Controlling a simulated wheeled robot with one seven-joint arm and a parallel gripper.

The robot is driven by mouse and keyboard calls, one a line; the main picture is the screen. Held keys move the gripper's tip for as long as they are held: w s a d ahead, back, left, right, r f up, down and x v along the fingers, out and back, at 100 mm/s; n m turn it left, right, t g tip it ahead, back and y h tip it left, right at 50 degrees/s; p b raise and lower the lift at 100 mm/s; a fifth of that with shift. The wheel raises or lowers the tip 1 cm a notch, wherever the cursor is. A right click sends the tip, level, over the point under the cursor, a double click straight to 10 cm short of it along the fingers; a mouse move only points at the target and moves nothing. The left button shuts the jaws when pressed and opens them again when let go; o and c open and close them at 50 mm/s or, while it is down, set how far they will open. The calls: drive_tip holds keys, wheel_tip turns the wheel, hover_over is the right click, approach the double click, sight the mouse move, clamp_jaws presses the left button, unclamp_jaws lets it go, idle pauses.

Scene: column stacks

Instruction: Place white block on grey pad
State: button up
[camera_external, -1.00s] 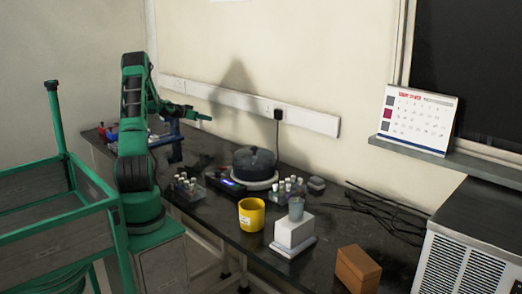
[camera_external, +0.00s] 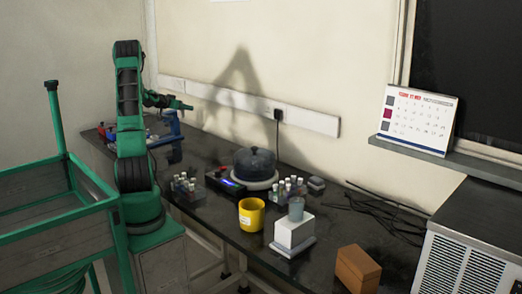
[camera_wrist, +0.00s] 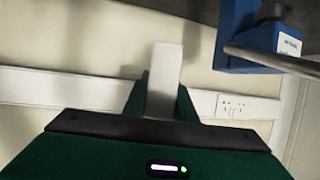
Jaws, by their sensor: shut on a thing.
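In the wrist view my gripper (camera_wrist: 162,92) is shut on a pale white block (camera_wrist: 164,75), which stands up between the green fingers. In the external view my gripper (camera_external: 187,106) is raised over the far left end of the bench; the held block cannot be made out there. A white box-shaped block (camera_external: 293,231) stands upright on a flat light grey pad (camera_external: 303,247) near the bench's front edge. My gripper is far to the left of this stack.
A yellow mug (camera_external: 251,214) stands left of the stack, a brown box (camera_external: 357,268) to its right. A dark lidded pot (camera_external: 255,163), vial racks (camera_external: 187,186) and black cables (camera_external: 385,210) lie behind. A blue clamp stand (camera_wrist: 238,40) is close to my gripper.

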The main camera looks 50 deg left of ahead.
drive_tip(key=s+a+r+n+g+y, duration=0.1)
drive_tip(key=s+r+n+y, duration=0.25)
drive_tip(key=s, duration=0.35)
drive_tip(key=s+a+r+n+g+y, duration=0.1)
drive_tip(key=s+r+n+g+y, duration=0.1)
drive_tip(key=s+r, duration=0.4)
drive_tip(key=w+d+f+m+t+h, duration=0.1)
drive_tip(key=w+d+f+m+h, duration=0.25)
drive_tip(key=w+d, duration=0.65)
drive_tip(key=w+d+f+m+t+h, duration=0.15)
drive_tip(key=w+d+m+h, duration=0.35)
drive_tip(key=d, duration=0.8)
drive_tip(key=w+d+f+m+h, duration=0.35)
drive_tip(key=w+d, duration=0.55)
drive_tip(key=d, duration=0.3)
drive_tip(key=m+g+h, duration=1)
drive_tip(key=m+g, duration=0.3)
drive_tip(key=m, duration=0.1)
hover_over(321, 185)
drive_tip(key=w+d, duration=0.2)
wheel_tip(321, 185, down, 7)
drive_tip(key=shift+w+f, duration=0.2)
drive_tip(key=shift+f, duration=1.9)
